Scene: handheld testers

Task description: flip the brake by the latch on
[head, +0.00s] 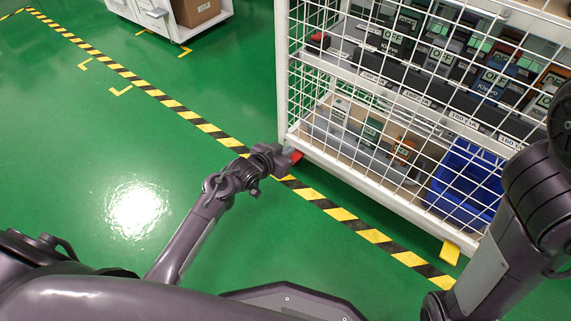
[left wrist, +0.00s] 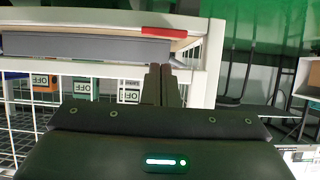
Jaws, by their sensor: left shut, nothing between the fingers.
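A small red tab (head: 296,156), which looks like a brake pedal, sticks out low at the near left corner of the white mesh cart (head: 283,80). A yellow tab (head: 450,252) sits low further right along the same cart side. My left gripper (head: 284,160) is shut and empty, right by the red tab. I cannot tell whether they touch, and the gripper partly hides the tab. In the left wrist view, the shut fingers (left wrist: 161,85) point at the cart's corner post, with a red strip (left wrist: 163,32) beyond them. No latch can be made out clearly.
The cart's shelves hold several handheld testers and a blue bin (head: 466,180). Green floor is clear to the left. Another white cart (head: 165,25) carries a cardboard box (head: 196,10) at the back.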

